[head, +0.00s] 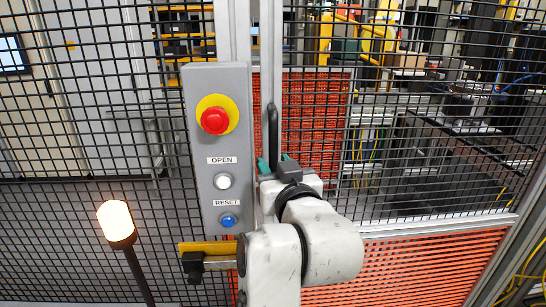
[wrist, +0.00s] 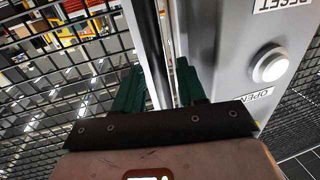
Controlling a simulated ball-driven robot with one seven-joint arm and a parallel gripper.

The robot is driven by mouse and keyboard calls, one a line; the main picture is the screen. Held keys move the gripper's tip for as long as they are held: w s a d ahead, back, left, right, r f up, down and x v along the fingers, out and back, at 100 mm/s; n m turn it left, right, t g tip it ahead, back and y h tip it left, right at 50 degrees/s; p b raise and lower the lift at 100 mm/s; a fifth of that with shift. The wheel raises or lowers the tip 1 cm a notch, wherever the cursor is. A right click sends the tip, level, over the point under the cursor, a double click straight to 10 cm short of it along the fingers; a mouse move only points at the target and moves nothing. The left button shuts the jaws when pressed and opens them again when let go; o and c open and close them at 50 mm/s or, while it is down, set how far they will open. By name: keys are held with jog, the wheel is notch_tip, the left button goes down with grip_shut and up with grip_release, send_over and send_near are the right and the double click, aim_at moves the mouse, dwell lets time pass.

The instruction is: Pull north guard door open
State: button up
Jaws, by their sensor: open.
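The north guard door is a black mesh panel (head: 440,150) with grey metal frame posts, seen in the head view. A black vertical pull handle (head: 273,138) stands on the post, just right of the control box. My gripper (head: 275,165) is at the lower part of this handle. In the wrist view, the dark green fingers of my gripper (wrist: 158,75) are apart, with the dark handle bar (wrist: 150,55) appearing between them. I cannot tell whether either finger touches it. The door looks in line with the fence.
A grey control box (head: 195,130) with a red emergency stop (head: 214,120), white OPEN button (head: 223,181) and blue RESET button (head: 228,220) stands close left of my gripper. A lit lamp (head: 116,220) is at lower left. Machinery stands behind the mesh.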

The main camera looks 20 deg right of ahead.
jog(key=shift+w+d, duration=0.15)
jog(key=shift+w, duration=0.65)
jog(key=shift+c, duration=0.2)
grip_shut()
